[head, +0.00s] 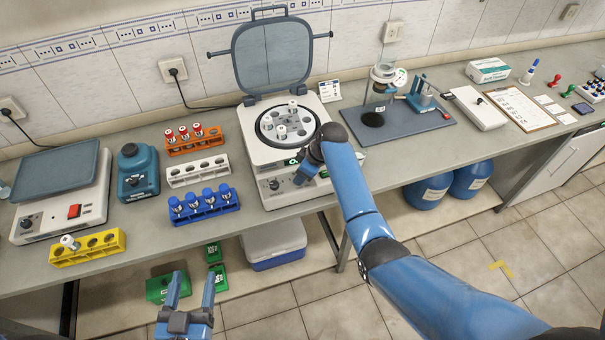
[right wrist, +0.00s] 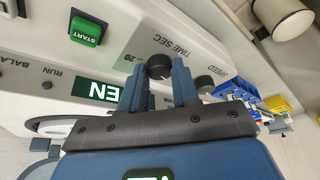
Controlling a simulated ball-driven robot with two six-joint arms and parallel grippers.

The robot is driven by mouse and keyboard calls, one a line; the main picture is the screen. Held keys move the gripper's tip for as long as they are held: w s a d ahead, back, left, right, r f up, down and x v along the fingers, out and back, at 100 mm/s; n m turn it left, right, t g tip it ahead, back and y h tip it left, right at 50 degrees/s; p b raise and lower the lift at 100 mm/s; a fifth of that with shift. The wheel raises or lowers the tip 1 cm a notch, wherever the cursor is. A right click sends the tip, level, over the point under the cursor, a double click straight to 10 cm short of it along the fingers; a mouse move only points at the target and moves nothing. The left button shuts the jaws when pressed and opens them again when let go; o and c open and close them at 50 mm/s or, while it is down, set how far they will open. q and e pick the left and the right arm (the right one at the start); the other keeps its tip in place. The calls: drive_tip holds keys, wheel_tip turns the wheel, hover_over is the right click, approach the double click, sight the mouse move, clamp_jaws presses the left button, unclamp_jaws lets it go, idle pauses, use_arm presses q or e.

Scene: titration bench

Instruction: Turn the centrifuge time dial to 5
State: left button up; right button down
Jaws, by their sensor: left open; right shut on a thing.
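The centrifuge (head: 258,158) stands mid-bench in the head view, its lid (head: 268,55) raised and its round rotor (head: 268,128) showing. In the right wrist view, its black time dial (right wrist: 159,66) sits by the words TIME SEC and a 20 mark. My right gripper (right wrist: 164,72) is shut on this dial, one finger on each side. The dial's pointer cannot be made out. In the head view, my right gripper (head: 302,180) is at the front panel and the arm hides part of it. My left gripper (head: 191,288) is open and empty in front of the bench.
The speed knob (right wrist: 204,83) is close beside my right fingers. The green START button (right wrist: 87,30) and lit display (right wrist: 98,91), reading EN where visible, are on the same panel. A blue tube rack (head: 204,205) stands left of the centrifuge, a grey stand base (head: 410,125) right.

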drive_tip(key=c, duration=0.8)
unclamp_jaws()
drive_tip(key=shift+c, duration=0.2)
drive_tip(key=shift+r, duration=0.1)
drive_tip(key=b+v, duration=0.1)
drive_tip(key=v, duration=0.9)
drive_tip(key=shift+r+b, duration=0.3)
drive_tip(key=shift+b, duration=0.1)
